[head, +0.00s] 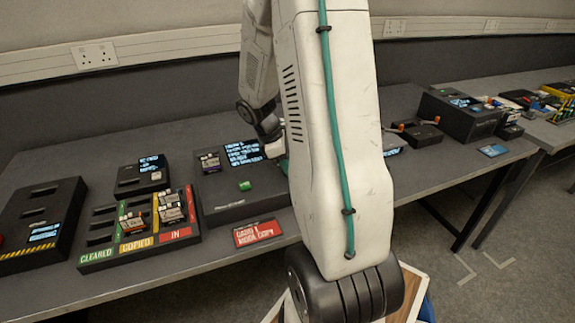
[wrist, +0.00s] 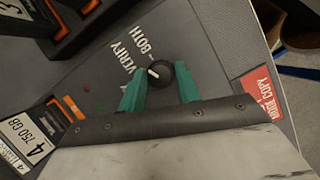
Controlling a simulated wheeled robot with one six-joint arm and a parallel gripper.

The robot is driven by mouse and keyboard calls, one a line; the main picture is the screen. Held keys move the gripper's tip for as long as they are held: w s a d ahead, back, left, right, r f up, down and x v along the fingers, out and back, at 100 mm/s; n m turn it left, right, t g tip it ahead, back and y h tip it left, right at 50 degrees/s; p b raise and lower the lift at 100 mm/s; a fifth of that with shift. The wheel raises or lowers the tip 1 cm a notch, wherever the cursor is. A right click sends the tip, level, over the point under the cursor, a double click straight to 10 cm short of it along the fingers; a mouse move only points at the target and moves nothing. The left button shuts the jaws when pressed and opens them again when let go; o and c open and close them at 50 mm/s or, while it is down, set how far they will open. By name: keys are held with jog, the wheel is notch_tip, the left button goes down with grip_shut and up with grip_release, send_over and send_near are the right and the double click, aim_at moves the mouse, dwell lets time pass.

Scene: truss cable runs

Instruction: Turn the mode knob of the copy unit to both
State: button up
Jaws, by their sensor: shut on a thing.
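The copy unit (head: 225,203) is a dark box with a lit text screen (head: 243,153) and a green button (head: 245,186), left of my arm in the head view. The mode knob (wrist: 157,73) is small, round and black with a white pointer mark. It sits near the printed words VERIFY (wrist: 127,64) and BOTH (wrist: 150,40). The mark is on the knob's upper-left side; I cannot tell exactly which word it points at. My gripper (wrist: 158,78) is shut on the knob, one teal finger on each side. My arm hides the knob in the head view.
A red card (head: 257,232) reading MODE COPY lies on the bench in front of the unit. A rack (head: 135,240) marked CLEARED, COPIED and IN holds cartridges at the left. A cartridge (wrist: 28,135) marked 4, 750 GB stands beside my gripper. More devices stand at the right.

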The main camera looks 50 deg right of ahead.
jog(key=m, duration=0.2)
jog(key=m+y, duration=0.1)
jog(key=m, duration=0.1)
jog(key=shift+w+d+m+g+y, duration=0.1)
jog(key=shift+d+m+g+y, duration=0.05)
jog(key=shift+m+g+y, duration=0.2)
jog(key=shift+m, duration=0.35)
jog(key=o, duration=1)
jog(key=shift+c, duration=0.2)
jog(key=v, duration=0.7)
jog(key=shift+w+r, duration=0.3)
jog(key=shift+r, duration=0.05)
